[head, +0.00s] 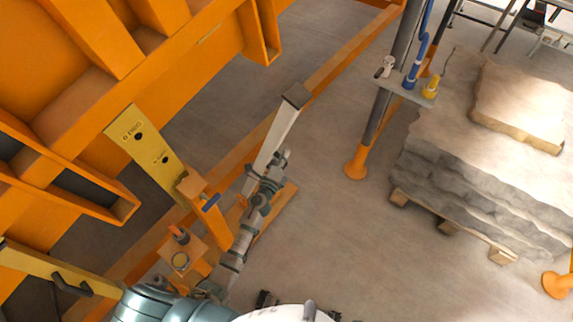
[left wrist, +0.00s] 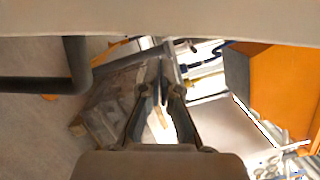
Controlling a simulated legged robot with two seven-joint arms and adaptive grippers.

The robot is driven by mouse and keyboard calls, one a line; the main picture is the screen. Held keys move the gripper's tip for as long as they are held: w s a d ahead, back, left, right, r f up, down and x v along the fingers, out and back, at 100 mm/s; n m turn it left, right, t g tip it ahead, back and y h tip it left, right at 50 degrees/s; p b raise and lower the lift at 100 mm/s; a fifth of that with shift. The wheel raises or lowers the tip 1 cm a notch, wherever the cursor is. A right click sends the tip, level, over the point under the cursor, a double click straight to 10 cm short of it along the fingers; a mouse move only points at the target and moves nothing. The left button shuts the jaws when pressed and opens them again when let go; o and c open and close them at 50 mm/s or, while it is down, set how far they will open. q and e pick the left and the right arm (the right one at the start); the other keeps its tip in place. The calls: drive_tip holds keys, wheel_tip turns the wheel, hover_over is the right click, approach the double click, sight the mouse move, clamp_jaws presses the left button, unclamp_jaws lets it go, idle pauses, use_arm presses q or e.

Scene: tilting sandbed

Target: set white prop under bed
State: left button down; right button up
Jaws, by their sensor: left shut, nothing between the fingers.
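The white prop (head: 274,137) is a pale bar with a dark cap at its upper end. It stands tilted, its lower end by an orange bracket on the floor frame, partly hidden. The orange bed (head: 180,95) is raised and tilted at the left. In the head view, the prop's capped end shows in the clear, to the right of the bed's lower edge. My left gripper (head: 281,158) is shut and empty, close beside the prop's lower half; I cannot tell whether they touch. Its fingers also show in the left wrist view (left wrist: 160,95). My right gripper is not in view.
A yellow plate with holes (head: 150,150) hangs from the bed near my left arm. A grey post (head: 380,110) with a small shelf of handles (head: 408,88) stands right of the prop. Floor between is clear.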

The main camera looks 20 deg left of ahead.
use_arm(q)
drive_tip(key=shift+n, duration=0.6)
drive_tip(key=w+a+r+p, duration=0.1)
drive_tip(key=a, duration=0.2)
drive_tip(key=w+a+r+p, duration=0.1)
drive_tip(key=a+r, duration=0.1)
drive_tip(key=a, duration=0.1)
drive_tip(key=w+a+r+p, duration=0.1)
drive_tip(key=a, duration=0.3)
drive_tip(key=shift+w+r+p, duration=0.15)
drive_tip(key=shift+w+p, duration=0.15)
drive_tip(key=shift+p, duration=0.05)
drive_tip(key=w+a+r+n, duration=0.2)
drive_tip(key=w+a, duration=0.1)
drive_tip(key=a, duration=0.8)
drive_tip(key=shift+w+g+p, duration=0.3)
drive_tip(key=shift+w+p, duration=0.05)
drive_tip(key=shift+p, duration=0.05)
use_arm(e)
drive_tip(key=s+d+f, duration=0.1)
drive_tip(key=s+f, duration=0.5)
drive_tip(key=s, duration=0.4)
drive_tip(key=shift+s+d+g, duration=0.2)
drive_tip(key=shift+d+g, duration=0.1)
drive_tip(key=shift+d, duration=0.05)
